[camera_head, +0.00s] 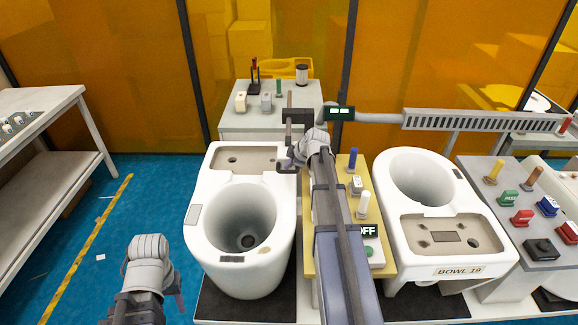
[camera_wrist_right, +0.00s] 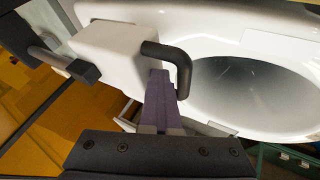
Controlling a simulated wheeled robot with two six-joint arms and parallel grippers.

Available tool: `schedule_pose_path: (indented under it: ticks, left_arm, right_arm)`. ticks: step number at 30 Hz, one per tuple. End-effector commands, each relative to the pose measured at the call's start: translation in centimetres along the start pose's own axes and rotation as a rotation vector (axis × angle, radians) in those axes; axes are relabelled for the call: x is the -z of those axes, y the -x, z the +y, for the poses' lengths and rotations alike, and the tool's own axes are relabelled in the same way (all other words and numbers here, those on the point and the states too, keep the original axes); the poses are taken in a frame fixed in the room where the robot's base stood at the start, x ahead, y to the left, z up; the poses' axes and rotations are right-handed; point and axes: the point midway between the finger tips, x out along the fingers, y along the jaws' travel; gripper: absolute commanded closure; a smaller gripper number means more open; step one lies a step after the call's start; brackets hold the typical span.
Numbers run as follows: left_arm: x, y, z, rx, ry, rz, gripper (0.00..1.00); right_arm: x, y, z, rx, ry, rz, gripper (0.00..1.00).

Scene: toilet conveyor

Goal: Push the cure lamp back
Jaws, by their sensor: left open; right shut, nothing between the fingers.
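The cure lamp appears to be the long grey slotted bar (camera_head: 470,121) at the back right. A grey arm joins it to a small display box (camera_head: 340,113) and a black block beside my right wrist. My right gripper (camera_head: 290,161) is shut and empty over the back of the left toilet bowl. In the right wrist view its purple fingers (camera_wrist_right: 158,105) are together beside a black bent handle (camera_wrist_right: 178,65) on a white block (camera_wrist_right: 112,50); I cannot tell whether they touch. My left gripper (camera_head: 172,285) is open, low at the left of the bowl, its tips partly hidden.
The left toilet bowl (camera_head: 205,235) stands below my right gripper; another bowl (camera_head: 410,205) stands to the right. Between them is a tan panel (camera_head: 307,240) with controls. A grey bench (camera_head: 237,128) is behind, a button console (camera_head: 480,215) right.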

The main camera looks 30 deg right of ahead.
Motion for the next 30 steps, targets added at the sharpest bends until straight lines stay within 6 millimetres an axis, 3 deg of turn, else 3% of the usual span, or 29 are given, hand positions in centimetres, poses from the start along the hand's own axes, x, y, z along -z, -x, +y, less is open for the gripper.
schedule_pose_path:
  ticks: [15, 30]
  left_arm:
    - [0.0, 0.0, 0.0, 0.0, 0.0, 0.0, 0.5]
    - [-0.1, 0.9, -0.1, 0.0, 0.0, 0.0, 0.5]
  right_arm:
    - [0.0, -6.3, 11.8, -0.002, -0.001, 0.0, 1.0]
    - [0.7, -5.3, 11.4, -0.001, 0.001, 0.0, 1.0]
